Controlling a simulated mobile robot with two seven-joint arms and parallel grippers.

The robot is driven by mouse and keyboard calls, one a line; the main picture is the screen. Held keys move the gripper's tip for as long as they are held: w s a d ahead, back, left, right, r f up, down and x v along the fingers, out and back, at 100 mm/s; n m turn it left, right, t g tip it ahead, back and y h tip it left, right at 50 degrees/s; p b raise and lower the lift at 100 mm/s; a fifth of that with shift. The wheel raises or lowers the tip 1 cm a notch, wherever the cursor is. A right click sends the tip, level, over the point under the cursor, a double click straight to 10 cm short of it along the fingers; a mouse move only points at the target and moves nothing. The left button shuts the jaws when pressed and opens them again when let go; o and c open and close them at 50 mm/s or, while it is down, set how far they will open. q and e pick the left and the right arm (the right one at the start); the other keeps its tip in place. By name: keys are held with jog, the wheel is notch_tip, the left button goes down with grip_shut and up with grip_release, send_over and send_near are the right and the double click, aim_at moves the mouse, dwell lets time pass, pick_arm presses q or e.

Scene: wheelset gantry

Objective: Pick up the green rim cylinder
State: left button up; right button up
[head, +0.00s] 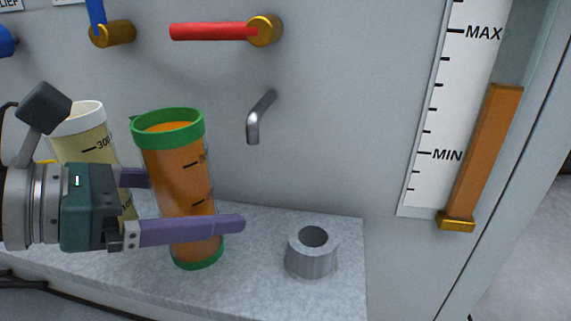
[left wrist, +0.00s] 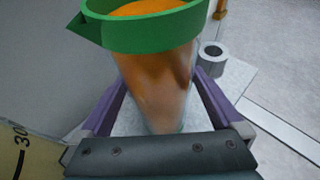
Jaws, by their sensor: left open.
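The green rim cylinder (head: 178,165) is a clear measuring cylinder with a green rim and green base, holding orange liquid. It stands upright on the grey ledge (head: 265,285). My left gripper (head: 190,203) is open, with its purple fingers on either side of the cylinder's middle; the near finger hides part of the cylinder. In the left wrist view the cylinder (left wrist: 155,75) stands between the two fingers, its rim above them. I cannot tell whether either finger touches it. My right gripper is not in view.
A white-rimmed cylinder (head: 83,140) with pale yellow liquid stands close on the left, partly behind my gripper. A grey hollow fitting (head: 311,255) stands on the ledge to the right. A metal spout (head: 258,117) and a red-handled valve (head: 215,32) are on the wall above.

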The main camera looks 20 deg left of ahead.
pick_arm(q)
jog(key=shift+x, duration=0.9)
jog(key=shift+c, duration=0.2)
grip_shut()
